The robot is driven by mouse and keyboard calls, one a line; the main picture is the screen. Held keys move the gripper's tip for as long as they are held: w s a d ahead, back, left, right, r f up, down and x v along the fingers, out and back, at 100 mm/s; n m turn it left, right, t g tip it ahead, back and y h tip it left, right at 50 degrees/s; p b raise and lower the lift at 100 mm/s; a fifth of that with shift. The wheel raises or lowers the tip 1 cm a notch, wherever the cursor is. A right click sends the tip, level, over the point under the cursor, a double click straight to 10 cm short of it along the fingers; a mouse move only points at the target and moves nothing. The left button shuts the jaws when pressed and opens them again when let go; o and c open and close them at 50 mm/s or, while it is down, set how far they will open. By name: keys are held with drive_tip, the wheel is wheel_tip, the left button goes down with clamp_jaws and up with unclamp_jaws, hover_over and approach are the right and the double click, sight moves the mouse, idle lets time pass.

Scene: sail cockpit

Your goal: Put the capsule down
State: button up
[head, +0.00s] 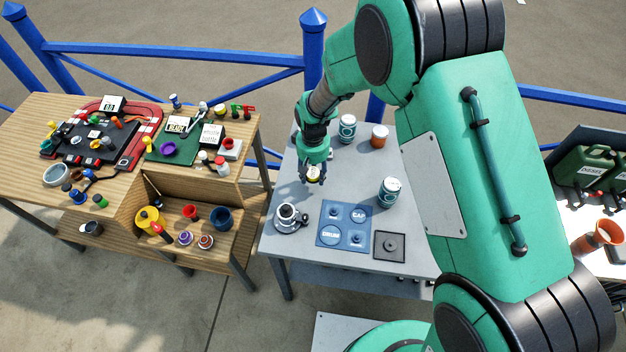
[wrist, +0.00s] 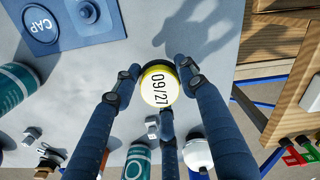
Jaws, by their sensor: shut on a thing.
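My gripper (head: 313,182) hangs over the grey table. In the wrist view my gripper (wrist: 157,78) has its fingers shut around the capsule (wrist: 160,88), a round thing with a yellow rim and a white face reading "09/27". In the head view the capsule (head: 313,174) is small and partly hidden between the fingers. A shadow of the fingers falls on the table apart from them, so the capsule appears held above the surface.
The grey table (head: 300,232) bears a blue mat (head: 324,211) marked CAP and DRUM, a dark square plate (head: 389,246), a silver device (head: 289,217), teal-and-white cans (head: 390,191) and an orange jar (head: 380,136). Bare tabletop lies around my gripper. A cluttered wooden bench (head: 25,128) stands left.

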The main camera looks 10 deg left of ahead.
sight(313, 180)
drive_tip(key=shift+f, duration=1.7)
drive_tip(key=shift+f, duration=0.2)
drive_tip(key=o, duration=1.2)
drive_tip(key=shift+r, duration=0.1)
wheel_tip(313, 180, up, 12)
drive_tip(key=shift+r+p, duration=0.1)
drive_tip(key=shift+p, duration=0.3)
